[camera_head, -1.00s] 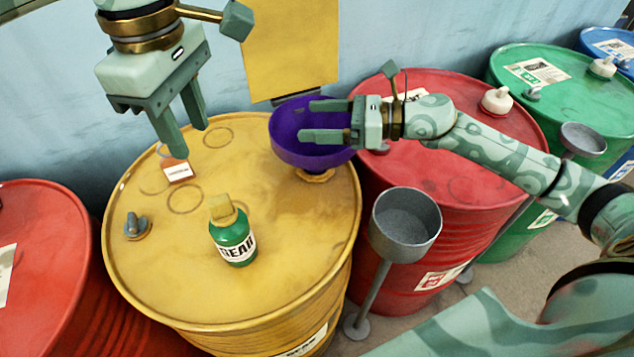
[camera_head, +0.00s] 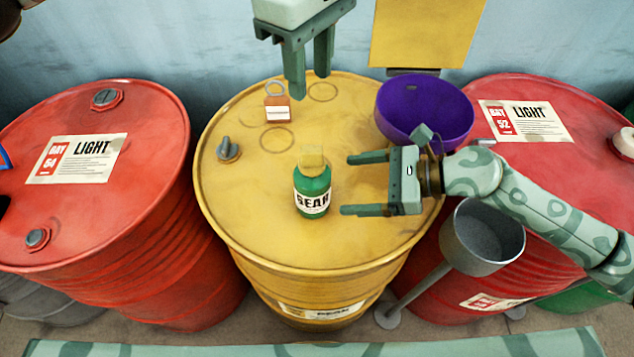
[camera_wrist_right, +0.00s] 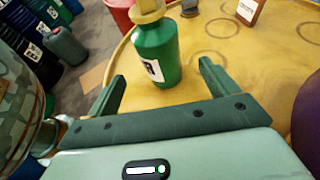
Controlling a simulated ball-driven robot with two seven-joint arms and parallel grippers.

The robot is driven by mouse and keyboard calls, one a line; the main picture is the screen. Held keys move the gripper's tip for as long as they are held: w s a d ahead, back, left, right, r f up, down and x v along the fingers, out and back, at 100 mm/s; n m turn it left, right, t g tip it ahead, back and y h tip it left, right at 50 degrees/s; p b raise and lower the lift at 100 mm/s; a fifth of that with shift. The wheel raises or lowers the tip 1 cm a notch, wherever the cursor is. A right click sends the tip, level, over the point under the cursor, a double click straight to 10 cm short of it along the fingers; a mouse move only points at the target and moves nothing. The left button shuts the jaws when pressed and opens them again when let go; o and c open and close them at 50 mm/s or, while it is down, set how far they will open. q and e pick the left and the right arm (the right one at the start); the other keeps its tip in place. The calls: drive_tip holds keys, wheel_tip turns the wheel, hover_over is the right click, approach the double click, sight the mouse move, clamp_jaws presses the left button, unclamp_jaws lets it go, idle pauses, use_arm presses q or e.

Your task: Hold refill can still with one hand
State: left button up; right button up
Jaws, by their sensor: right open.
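The refill can is a green bottle (camera_head: 311,183) with a yellow cap and a GEAR label, upright on the yellow drum (camera_head: 330,240). It also shows in the right wrist view (camera_wrist_right: 160,45), just beyond and between the finger directions. My right gripper (camera_head: 347,184) is open and empty. It points left at the can from its right side, with a small gap between them in the head view. My left gripper (camera_head: 310,87) is open and empty above the drum's far edge, behind the can.
A purple funnel (camera_head: 425,112) stands at the drum's right rear. A small amber bottle (camera_head: 277,108) and a bung (camera_head: 228,150) are on the drum top. Red drums stand on the left (camera_head: 150,125) and right (camera_head: 560,140). A grey cup on a stand (camera_head: 484,240) is at front right.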

sight(315, 186)
drive_tip(key=x, duration=0.8)
drive_tip(key=shift+w+a+f, duration=0.1)
drive_tip(key=shift+a, duration=0.25)
drive_tip(key=c, duration=1.3)
